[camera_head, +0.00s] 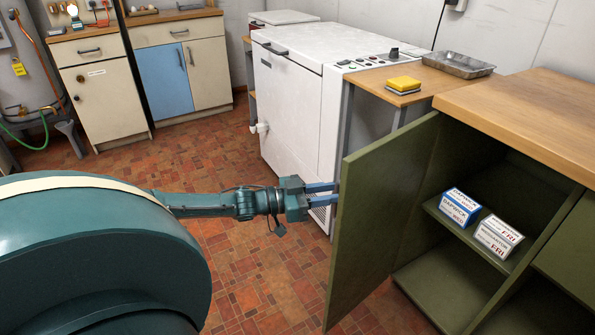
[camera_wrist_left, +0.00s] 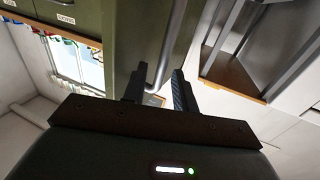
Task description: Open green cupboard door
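The green cupboard door (camera_head: 381,210) stands swung well out from the cupboard, and the shelves inside show. My left gripper (camera_head: 322,193) is at the door's outer face, near its free edge. In the left wrist view, a curved metal handle (camera_wrist_left: 170,45) runs down the green door (camera_wrist_left: 133,30). The end of the handle lies between the fingers of my left gripper (camera_wrist_left: 157,88), with a visible gap between the fingers. I cannot tell whether either finger touches the handle. My right gripper is not in view.
Two small boxes (camera_head: 459,208) (camera_head: 498,238) stand on the cupboard shelf (camera_head: 470,245). A wooden worktop (camera_head: 530,110) covers the cupboard. A white chest appliance (camera_head: 290,110) stands behind the door. Tiled floor (camera_head: 235,250) is clear left of the door.

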